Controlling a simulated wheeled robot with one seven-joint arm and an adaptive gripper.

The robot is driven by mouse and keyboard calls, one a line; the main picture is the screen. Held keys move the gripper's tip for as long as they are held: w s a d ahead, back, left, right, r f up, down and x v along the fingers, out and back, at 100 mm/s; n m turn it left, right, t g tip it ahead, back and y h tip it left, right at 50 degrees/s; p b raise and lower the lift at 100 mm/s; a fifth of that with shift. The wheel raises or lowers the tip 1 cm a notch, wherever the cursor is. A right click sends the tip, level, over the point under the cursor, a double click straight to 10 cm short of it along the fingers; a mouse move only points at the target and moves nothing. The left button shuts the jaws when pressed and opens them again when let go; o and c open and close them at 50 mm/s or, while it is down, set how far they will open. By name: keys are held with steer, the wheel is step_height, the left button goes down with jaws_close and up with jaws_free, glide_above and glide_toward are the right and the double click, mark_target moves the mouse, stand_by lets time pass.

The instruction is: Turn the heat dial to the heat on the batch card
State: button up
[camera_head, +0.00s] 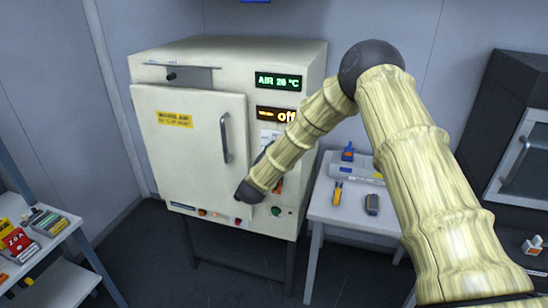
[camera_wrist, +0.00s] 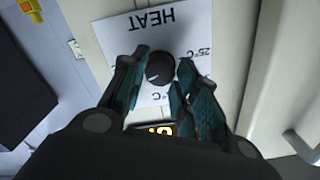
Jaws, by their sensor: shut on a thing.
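The heat dial (camera_wrist: 160,68) is a round black knob on a white plate (camera_wrist: 150,24) in the wrist view. The plate is marked HEAT and 25 °C, upside down in this view; other marks are partly hidden by my fingers. My gripper (camera_wrist: 163,62) has its teal fingers on both sides of the dial and is shut on it. In the head view my arm hides the dial and most of my gripper at the oven front (camera_head: 200,85). The lit display (camera_head: 277,115) appears to read off. I cannot make out a batch card.
The oven door with its handle (camera_head: 225,138) is closed, left of my arm. A green display (camera_head: 279,82) reads AIR and about 26 °C. A side table (camera_head: 322,208) with small tools stands right. A shelf (camera_head: 62,275) with packs stands at the lower left.

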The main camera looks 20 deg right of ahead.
steer(key=shift+n+b, duration=0.7)
steer(key=shift+n, duration=1.5)
steer(key=o, duration=1)
steer(key=v, duration=1.2)
